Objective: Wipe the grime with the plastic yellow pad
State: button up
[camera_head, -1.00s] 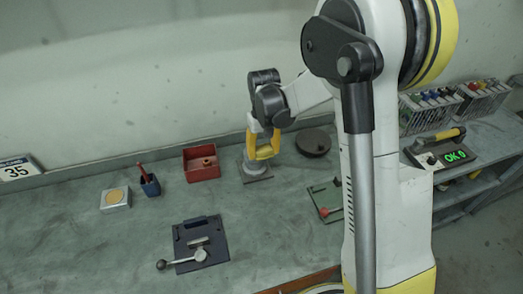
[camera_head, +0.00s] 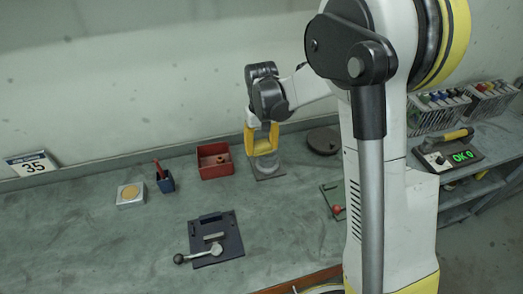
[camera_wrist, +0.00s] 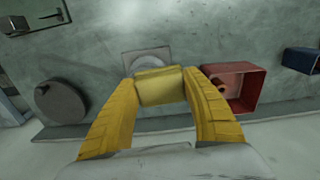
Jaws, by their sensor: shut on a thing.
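My gripper (camera_wrist: 160,92) is shut on the yellow pad (camera_wrist: 159,87), a small yellow block held between its two yellow fingers in the wrist view. In the head view my gripper (camera_head: 262,138) is above a grey round stand on a square plate (camera_head: 268,171) near the back of the bench. The plate also shows just past the pad in the wrist view (camera_wrist: 145,57). The pad looks raised off the stand, though the exact gap is hard to tell. I cannot pick out a clear patch of grime in either view.
A red open box (camera_head: 215,160) is left of the stand and a dark round disc (camera_head: 323,140) is right of it. The wall is close behind.

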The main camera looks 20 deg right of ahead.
jog(key=shift+r+p, duration=1.5)
jog(key=shift+r, duration=1.2)
